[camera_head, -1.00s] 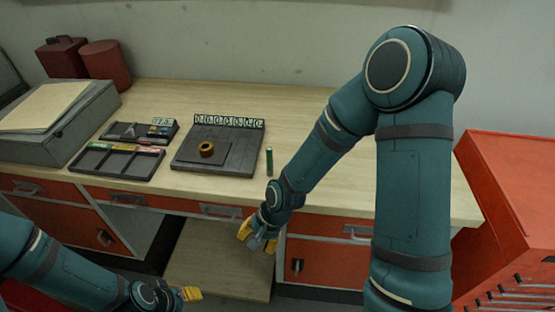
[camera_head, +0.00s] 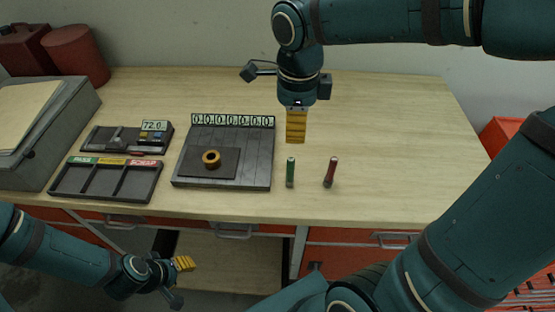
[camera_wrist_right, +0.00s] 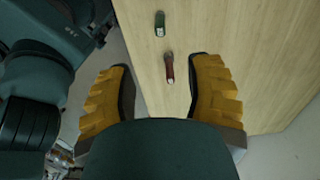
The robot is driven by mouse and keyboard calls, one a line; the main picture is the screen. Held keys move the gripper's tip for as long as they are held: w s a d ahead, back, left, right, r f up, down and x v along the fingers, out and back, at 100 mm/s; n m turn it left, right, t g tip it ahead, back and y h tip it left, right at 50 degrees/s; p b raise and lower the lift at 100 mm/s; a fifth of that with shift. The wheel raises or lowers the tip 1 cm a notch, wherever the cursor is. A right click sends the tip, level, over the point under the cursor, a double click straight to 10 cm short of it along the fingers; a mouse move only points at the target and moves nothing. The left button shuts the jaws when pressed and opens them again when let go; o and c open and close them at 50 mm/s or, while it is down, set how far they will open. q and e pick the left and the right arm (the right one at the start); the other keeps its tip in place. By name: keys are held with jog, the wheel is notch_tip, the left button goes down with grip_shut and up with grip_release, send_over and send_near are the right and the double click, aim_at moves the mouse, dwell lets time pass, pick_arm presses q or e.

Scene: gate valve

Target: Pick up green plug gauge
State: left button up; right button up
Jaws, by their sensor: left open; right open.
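The green plug gauge (camera_head: 290,172) stands upright on the wooden bench, right of the dark plate, near the front edge. A red plug gauge (camera_head: 330,172) stands just to its right, slightly tilted in view. My right gripper (camera_head: 296,138) hangs over the bench behind the gauges, yellow fingers pointing down, touching neither. In the right wrist view its fingers are spread and empty (camera_wrist_right: 157,64); the red gauge (camera_wrist_right: 168,68) appears between them and the green gauge (camera_wrist_right: 160,24) beyond. My left gripper (camera_head: 184,264) is low in front of the bench, open, away from the gauges.
A dark plate (camera_head: 255,165) with a counter display holds a bronze ring (camera_head: 211,158). A three-compartment sorting tray (camera_head: 106,194) and a gauge with a 72.0 display (camera_head: 154,126) lie left. Red containers (camera_head: 76,56) stand behind. The bench's right side is clear.

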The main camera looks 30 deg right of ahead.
aim_at(291, 160)
notch_tip(291, 160, down, 8)
jog(key=shift+s+r+b, duration=0.1)
jog(key=shift+r+b, duration=0.15)
jog(key=shift+b, duration=0.45)
jog(key=shift+w+a+f+b, duration=0.1)
jog(key=shift+f+b, duration=0.15)
jog(key=shift+f, duration=1.3)
jog(key=shift+w+f+b, duration=0.1)
jog(key=shift+f+b, duration=0.1)
jog(key=shift+f, duration=1.35)
jog(key=shift+c, duration=0.4)
grip_shut()
